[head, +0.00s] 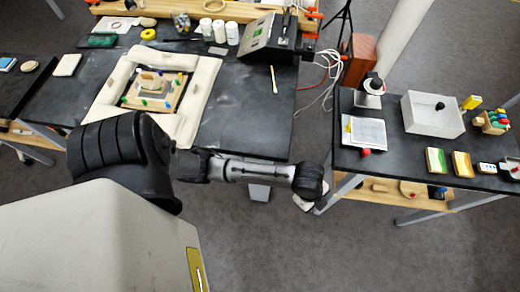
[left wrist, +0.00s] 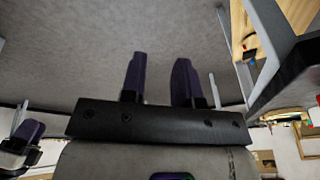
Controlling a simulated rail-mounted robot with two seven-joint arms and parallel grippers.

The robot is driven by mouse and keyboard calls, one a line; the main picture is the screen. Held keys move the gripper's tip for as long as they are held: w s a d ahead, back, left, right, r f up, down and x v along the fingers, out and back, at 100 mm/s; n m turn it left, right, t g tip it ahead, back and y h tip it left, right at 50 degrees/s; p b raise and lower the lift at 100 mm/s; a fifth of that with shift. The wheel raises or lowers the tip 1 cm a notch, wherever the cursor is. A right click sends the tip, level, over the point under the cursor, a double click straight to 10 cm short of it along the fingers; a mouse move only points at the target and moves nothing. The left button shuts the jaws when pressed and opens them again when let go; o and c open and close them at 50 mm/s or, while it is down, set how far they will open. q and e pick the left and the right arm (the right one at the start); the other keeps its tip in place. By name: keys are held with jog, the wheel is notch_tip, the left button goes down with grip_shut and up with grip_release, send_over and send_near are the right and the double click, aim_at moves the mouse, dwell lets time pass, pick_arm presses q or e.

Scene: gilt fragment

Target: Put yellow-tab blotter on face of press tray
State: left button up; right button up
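A flat white sheet-like piece (head: 366,132) with a small yellow mark at its left edge lies on the right-hand table; it may be the yellow-tab blotter. A red knob (head: 366,152) sits at its front edge. I cannot tell for certain which thing is the press tray. My left gripper (head: 308,200) hangs at the front left corner of that table, its fingers not clear in the head view. In the left wrist view its two purple fingers (left wrist: 160,82) stand apart with nothing between them. Another purple-fingered gripper, seemingly my right (left wrist: 28,130), shows at the left edge there.
The left table bears a white padded frame (head: 203,88) around a wooden board. Grey floor lies between the tables.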

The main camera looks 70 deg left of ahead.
pick_arm(q)
jog(key=s+a+n+y, duration=0.1)
jog(key=s+a+n, duration=0.1)
jog(key=s+n, duration=0.3)
jog(key=s+a+r+n+t+y, duration=0.1)
jog(key=s+a+n, duration=0.2)
jog(key=s+n, duration=0.3)
jog(key=s, duration=0.4)
jog(key=shift+s+r, duration=0.25)
jog(key=shift+r, duration=0.05)
jog(key=shift+o, duration=0.2)
